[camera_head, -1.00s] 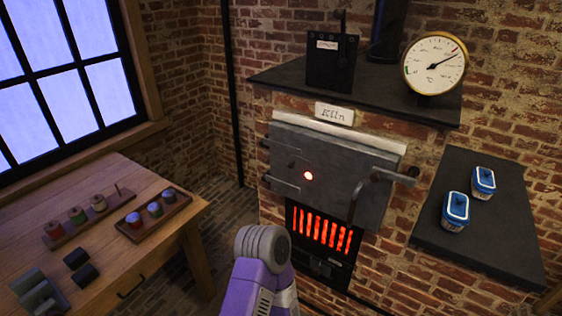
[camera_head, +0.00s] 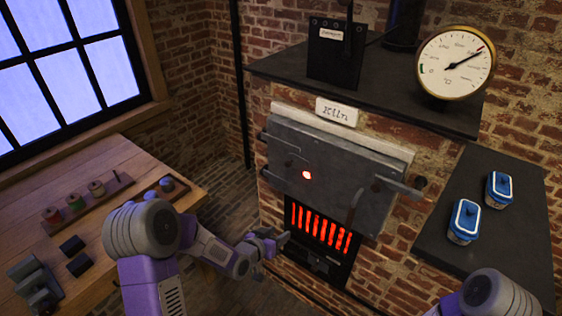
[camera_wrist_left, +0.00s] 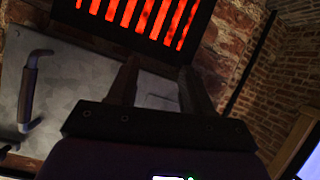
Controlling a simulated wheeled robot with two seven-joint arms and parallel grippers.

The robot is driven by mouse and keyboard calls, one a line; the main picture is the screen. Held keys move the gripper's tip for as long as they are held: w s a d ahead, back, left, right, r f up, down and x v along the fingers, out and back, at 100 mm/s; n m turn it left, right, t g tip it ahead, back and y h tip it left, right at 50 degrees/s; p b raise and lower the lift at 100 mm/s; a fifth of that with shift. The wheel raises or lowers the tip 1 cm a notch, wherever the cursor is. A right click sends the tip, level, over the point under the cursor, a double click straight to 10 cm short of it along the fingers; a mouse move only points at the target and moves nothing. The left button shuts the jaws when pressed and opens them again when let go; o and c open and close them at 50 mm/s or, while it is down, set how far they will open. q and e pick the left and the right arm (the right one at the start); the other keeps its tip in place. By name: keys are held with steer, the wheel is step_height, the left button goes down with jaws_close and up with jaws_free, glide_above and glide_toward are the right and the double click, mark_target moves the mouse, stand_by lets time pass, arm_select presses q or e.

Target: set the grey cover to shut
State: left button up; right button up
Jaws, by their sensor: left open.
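The grey metal door (camera_head: 333,185) of the brick kiln looks like the grey cover. It has a glowing round hole left of its middle and a dark bent handle at the right. It hangs over the kiln mouth, but I cannot tell whether it is fully seated. My left gripper (camera_head: 268,243) is open and empty, low in front of the kiln, left of the glowing grate and below the door. My right gripper is out of view.
The glowing grate (camera_head: 322,228) lies under the door. A wooden table (camera_head: 130,245) with spools and dark blocks stands at left. Two blue-lidded jars (camera_head: 464,222) stand on the dark shelf at right. A gauge (camera_head: 456,62) and a black box (camera_head: 330,50) sit on top.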

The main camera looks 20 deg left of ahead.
mark_target(286, 166)
arm_select(q)
steer(key=w+a+r+m+t+h+p, duration=0.1)
steer(key=w+a+r+m+t, duration=0.1)
steer(key=r, duration=0.7)
steer(key=w+a+r+m+t+h, duration=0.1)
steer(key=w+r+m+t, duration=0.15)
steer(key=r, duration=0.65)
steer(key=shift+n, duration=0.35)
steer(key=x, duration=0.6)
steer(key=shift+a+r, duration=0.15)
steer(key=shift+r, duration=0.1)
steer(key=shift+w+d, duration=0.25)
steer(key=shift+w, duration=0.45)
steer(key=shift+c, duration=0.3)
jaws_close()
